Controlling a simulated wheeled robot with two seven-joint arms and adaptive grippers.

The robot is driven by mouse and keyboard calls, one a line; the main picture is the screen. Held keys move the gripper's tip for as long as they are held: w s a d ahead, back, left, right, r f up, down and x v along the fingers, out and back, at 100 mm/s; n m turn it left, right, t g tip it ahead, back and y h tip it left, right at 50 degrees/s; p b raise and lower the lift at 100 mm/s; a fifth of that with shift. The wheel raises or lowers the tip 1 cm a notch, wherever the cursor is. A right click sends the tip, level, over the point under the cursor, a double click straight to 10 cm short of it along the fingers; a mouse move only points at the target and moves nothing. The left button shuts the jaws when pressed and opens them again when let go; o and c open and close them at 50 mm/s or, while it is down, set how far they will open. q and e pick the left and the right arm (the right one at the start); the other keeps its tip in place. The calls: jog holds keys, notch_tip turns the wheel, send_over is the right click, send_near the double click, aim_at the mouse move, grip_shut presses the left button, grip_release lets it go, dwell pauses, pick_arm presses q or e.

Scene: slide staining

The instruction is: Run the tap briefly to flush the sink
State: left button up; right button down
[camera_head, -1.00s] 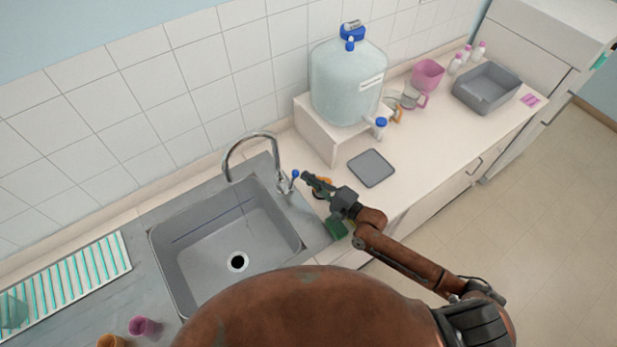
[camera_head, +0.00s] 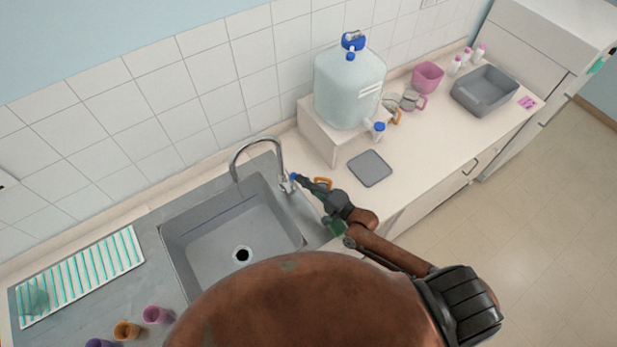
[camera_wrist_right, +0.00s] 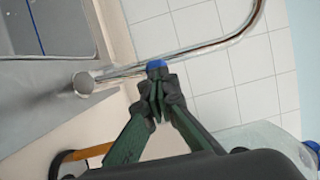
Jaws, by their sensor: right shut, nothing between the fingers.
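The chrome tap (camera_head: 280,160) stands at the sink's back right corner, its curved spout over the grey sink (camera_head: 215,235). Its small lever has a blue tip (camera_head: 293,177). My right gripper (camera_head: 299,181) is shut and empty, its fingertips right at the blue tip. In the right wrist view the closed fingertips (camera_wrist_right: 157,82) cover the lower part of the blue tip (camera_wrist_right: 156,64); whether they touch it I cannot tell. The chrome spout (camera_wrist_right: 220,42) runs behind it. No water shows from the spout. My left gripper is not in view.
A large water container (camera_head: 347,90) stands on a white stand right of the tap. A grey mat (camera_head: 370,168) lies on the counter.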

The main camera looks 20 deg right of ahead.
jog(key=shift+s+d+b, duration=3.1)
jog(key=shift+s+d, duration=1.5)
jog(key=shift+d, duration=0.5)
jog(key=s+a+p+x, duration=0.1)
jog(key=a+p+x, duration=0.1)
jog(key=x, duration=1)
jog(key=shift+a+f+p, duration=0.3)
jog(key=shift+a+f, duration=0.05)
jog(key=shift+a, duration=0.1)
jog(key=shift+w, duration=0.1)
